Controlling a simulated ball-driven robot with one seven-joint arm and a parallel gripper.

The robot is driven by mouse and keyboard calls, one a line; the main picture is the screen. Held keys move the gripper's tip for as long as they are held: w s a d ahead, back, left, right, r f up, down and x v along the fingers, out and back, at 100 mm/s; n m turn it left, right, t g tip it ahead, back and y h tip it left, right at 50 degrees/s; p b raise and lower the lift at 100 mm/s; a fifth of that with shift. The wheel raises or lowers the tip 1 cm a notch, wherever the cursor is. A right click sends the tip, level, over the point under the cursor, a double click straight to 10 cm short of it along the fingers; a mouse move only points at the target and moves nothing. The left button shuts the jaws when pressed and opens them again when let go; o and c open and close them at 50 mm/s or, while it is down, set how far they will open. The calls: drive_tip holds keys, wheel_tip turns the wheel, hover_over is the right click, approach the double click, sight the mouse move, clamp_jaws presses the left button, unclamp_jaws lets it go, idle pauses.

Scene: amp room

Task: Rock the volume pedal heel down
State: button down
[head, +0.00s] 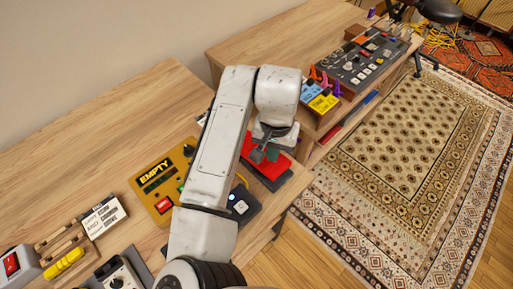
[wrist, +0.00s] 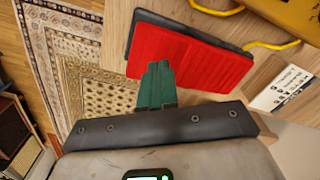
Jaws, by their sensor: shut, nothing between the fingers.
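The volume pedal (head: 268,163) has a red ribbed top plate on a dark base and sits near the table's right edge. In the wrist view the red plate (wrist: 190,52) fills the upper middle and looks tilted relative to the dark base behind it. My gripper (head: 262,152) is over the pedal in the head view. In the wrist view its green fingers (wrist: 158,82) are together and empty, overlapping the near edge of the red plate. I cannot tell whether they touch it. My wrist and arm hide part of the pedal in the head view.
A yellow box marked EMPTY (head: 162,182) and a dark box with a lit white button (head: 239,204) stand left of and below the pedal. A yellow cable (wrist: 267,43) runs beside it. A second table holds a mixer (head: 362,60). Right of the table is a patterned rug (head: 400,150).

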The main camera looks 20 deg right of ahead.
drive_tip(key=shift+f+b, duration=0.85)
drive_tip(key=shift+f, duration=0.65)
idle(0.9)
drive_tip(key=shift+r, duration=0.1)
wheel_tip(320, 180, up, 7)
drive_tip(key=p, duration=0.6)
drive_tip(key=shift+p, duration=0.3)
idle(0.4)
